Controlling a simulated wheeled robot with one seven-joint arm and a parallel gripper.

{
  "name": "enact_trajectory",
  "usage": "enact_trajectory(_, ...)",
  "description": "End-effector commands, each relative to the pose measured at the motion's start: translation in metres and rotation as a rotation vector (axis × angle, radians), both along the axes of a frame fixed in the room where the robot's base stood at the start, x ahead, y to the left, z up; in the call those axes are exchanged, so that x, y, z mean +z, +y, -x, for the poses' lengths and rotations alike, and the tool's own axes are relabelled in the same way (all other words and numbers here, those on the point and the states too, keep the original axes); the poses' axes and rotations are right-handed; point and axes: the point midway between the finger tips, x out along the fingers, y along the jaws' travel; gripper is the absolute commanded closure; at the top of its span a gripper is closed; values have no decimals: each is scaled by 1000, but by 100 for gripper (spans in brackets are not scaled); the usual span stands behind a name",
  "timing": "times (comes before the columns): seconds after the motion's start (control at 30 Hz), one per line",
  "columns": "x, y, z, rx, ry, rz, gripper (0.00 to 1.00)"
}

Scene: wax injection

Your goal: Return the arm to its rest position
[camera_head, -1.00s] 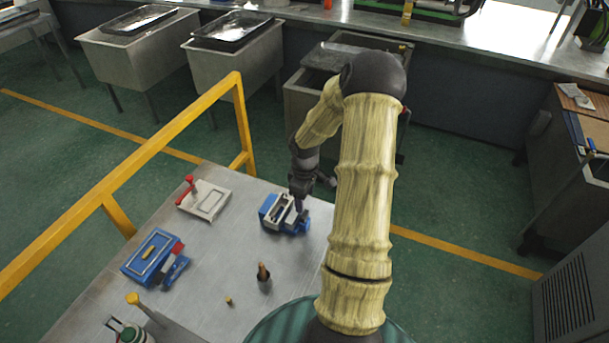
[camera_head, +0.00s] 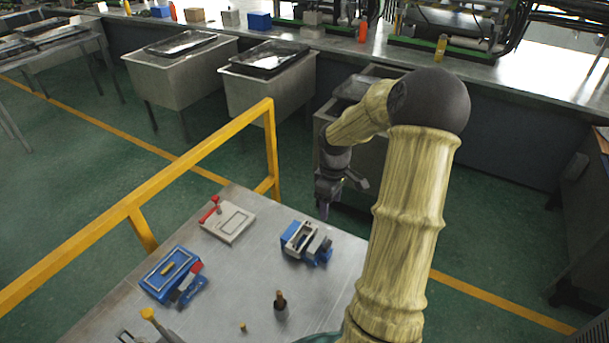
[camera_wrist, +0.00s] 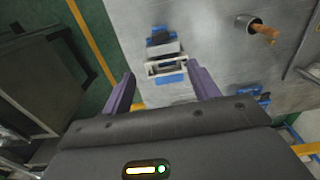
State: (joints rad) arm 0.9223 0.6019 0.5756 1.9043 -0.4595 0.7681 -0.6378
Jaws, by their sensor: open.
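My gripper (camera_head: 325,208) hangs at the end of my raised arm, above and beyond the far edge of the metal table (camera_head: 225,280). In the wrist view its two purple fingers (camera_wrist: 162,92) stand wide apart with nothing between them. The blue and grey vise (camera_head: 306,243) sits on the table below, a little nearer than the gripper and apart from it. It also shows in the wrist view (camera_wrist: 166,68), ahead of the gap between the fingers.
A white plate with a red clamp (camera_head: 228,221), a blue box (camera_head: 168,273) and a brown-handled tool in a holder (camera_head: 281,303) are on the table. A yellow railing (camera_head: 160,195) runs along its left. Metal sinks (camera_head: 180,80) and a long bench stand behind.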

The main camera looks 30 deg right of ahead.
Motion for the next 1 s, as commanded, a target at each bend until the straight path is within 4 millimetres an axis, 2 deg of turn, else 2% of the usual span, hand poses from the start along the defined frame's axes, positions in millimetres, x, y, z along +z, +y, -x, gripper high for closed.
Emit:
enact_trajectory(0.2, 0, 2, 0, -1, 0, 1, 40)
enact_trajectory(0.33, 4, 19, 1, -11, -1, 11, 40)
enact_trajectory(0.47, 10, 54, 7, -50, -6, 25, 40)
enact_trajectory(0.67, 23, 113, 28, -157, -43, 45, 40)
enact_trajectory(0.8, 33, 149, 48, -245, -85, 43, 40)
enact_trajectory(1.0, 45, 191, 81, -387, -158, 9, 40)
